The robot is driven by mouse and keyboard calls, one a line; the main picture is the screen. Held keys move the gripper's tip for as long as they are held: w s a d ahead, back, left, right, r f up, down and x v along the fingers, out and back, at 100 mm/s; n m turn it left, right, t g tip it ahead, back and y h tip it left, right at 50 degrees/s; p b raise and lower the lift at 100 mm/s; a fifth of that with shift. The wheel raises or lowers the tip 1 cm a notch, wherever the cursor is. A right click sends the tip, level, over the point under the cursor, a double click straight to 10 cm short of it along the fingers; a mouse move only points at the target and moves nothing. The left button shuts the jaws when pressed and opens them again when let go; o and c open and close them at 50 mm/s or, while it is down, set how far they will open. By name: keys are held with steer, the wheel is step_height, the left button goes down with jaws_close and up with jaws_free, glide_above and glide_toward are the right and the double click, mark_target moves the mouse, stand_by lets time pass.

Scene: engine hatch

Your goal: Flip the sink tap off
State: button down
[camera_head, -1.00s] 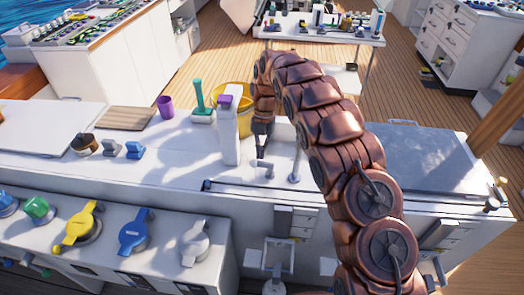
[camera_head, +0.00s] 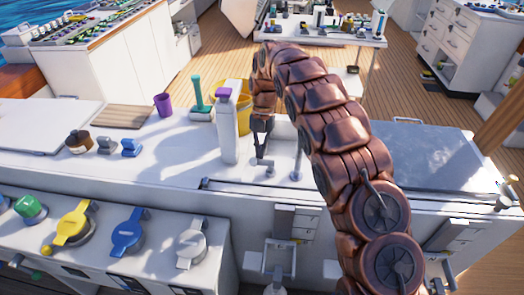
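The sink tap has small grey metal fittings on the white counter (camera_head: 185,172). One short fitting (camera_head: 264,168) stands just below my gripper (camera_head: 262,147). A second upright post (camera_head: 295,168) stands to its right, beside my arm. I cannot tell which fitting is the tap's handle or whether the tap is on. My gripper points down, with its dark fingers right above or against the short fitting. The fingers are small here and I cannot tell if they touch it. My copper arm hides the sink area to the right.
A white bottle with a purple cap (camera_head: 228,130) stands close left of my gripper. A yellow bucket (camera_head: 243,118) is behind it. A green-handled brush (camera_head: 199,98) and purple cup (camera_head: 163,105) stand farther left. A grey panel (camera_head: 425,157) lies right of my arm.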

steer(key=shift+s+a, duration=0.2)
step_height(320, 180, up, 10)
steer(key=shift+w+d, duration=0.15)
steer(key=shift+w, duration=0.05)
stand_by(0.3)
steer(key=shift+d, duration=0.1)
